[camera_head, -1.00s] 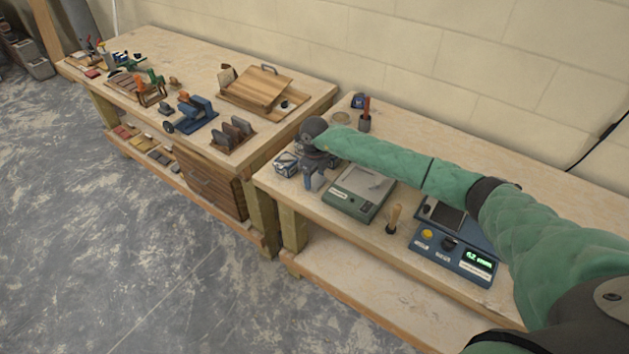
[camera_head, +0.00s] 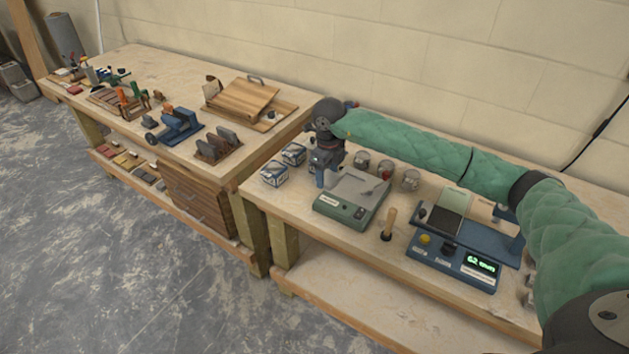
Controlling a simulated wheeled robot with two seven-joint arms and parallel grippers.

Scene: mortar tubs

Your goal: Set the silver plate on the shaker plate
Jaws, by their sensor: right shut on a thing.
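A flat silver-grey plate (camera_head: 352,187) shows at the top of the green scale-like device (camera_head: 345,215) on the right bench. My right gripper (camera_head: 321,178) points down at the plate's left edge and is shut on it. The fingertips are small and partly hidden, and I cannot tell whether the plate is clear of the device. The shaker is a blue unit (camera_head: 436,262) with a lit green display, right of the device. Its plate (camera_head: 448,205) looks greenish grey, with a dark part at its front. My left gripper is not in view.
A wooden-handled tool (camera_head: 388,225) stands between the device and the shaker. Several small jars (camera_head: 385,168) stand behind the device. Two blue-and-white boxes (camera_head: 275,173) are left of my gripper. The left bench (camera_head: 150,60) holds clamps and wooden boards.

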